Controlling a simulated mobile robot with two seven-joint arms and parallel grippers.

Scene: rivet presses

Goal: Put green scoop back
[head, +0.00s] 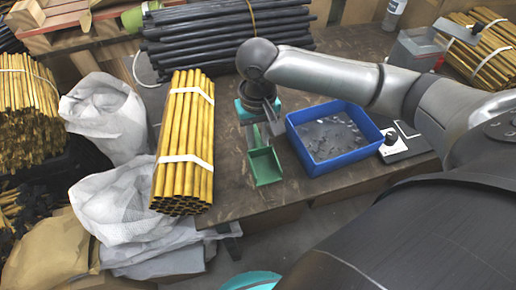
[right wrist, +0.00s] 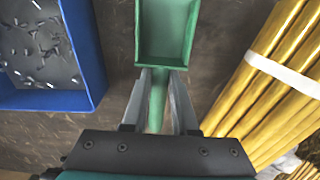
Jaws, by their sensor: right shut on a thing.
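The green scoop (head: 264,166) is at the middle of the table, left of the blue tray (head: 315,168). My right gripper (head: 270,130) is shut on its handle. In the right wrist view the scoop (right wrist: 167,32) points away from the gripper (right wrist: 157,100), with the handle between the two fingers. Its pan looks empty. I cannot tell whether the scoop touches the table. The blue tray (right wrist: 88,55) holds several small rivets. My left gripper is not in view.
A strapped bundle of yellow tubes (head: 183,140) lies left of the scoop. Black tubes (head: 225,38) lie behind. A small white device with a black knob (head: 405,146) stands right of the tray. Dark tabletop (head: 235,180) is bare around the scoop.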

